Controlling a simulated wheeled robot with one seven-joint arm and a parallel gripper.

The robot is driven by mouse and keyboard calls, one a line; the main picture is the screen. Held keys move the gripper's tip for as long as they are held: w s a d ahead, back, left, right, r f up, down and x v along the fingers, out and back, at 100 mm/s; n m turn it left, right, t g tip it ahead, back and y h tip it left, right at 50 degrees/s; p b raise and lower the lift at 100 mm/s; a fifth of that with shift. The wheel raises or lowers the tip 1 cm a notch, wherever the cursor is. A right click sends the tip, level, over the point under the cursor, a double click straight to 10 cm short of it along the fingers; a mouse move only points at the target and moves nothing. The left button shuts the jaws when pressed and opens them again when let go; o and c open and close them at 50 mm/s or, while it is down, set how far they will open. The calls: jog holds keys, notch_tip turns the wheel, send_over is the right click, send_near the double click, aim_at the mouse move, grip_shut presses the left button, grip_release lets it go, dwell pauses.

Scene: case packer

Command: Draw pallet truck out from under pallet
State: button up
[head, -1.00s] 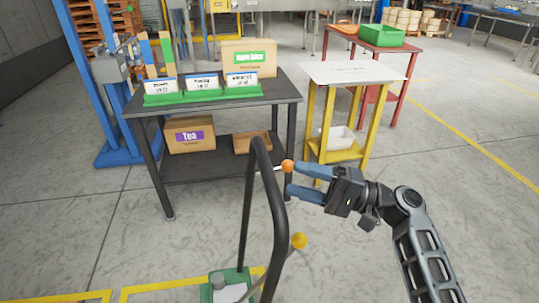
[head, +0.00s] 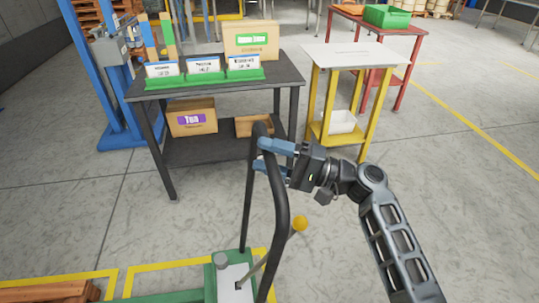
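The pallet truck stands low in the picture, with a black looped handle (head: 281,215) rising from its green and white base (head: 232,280). A lever with a yellow-orange knob (head: 299,223) sticks out to the right of the handle. My gripper (head: 262,154) is at the upper right of the handle loop, its blue fingers overlapping the black bar from the right. Whether the fingers are closed on the bar is unclear. The small orange ball near the handle's top is hidden. Part of a wooden pallet (head: 48,292) shows at the lower left edge.
A dark table (head: 215,95) with cartons and green sign holders stands behind the handle. A white-topped yellow stand (head: 352,56) and a red table (head: 395,24) are to its right. Yellow lines (head: 165,266) mark the floor. Floor at right is clear.

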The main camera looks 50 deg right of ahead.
grip_shut()
dwell(0.4)
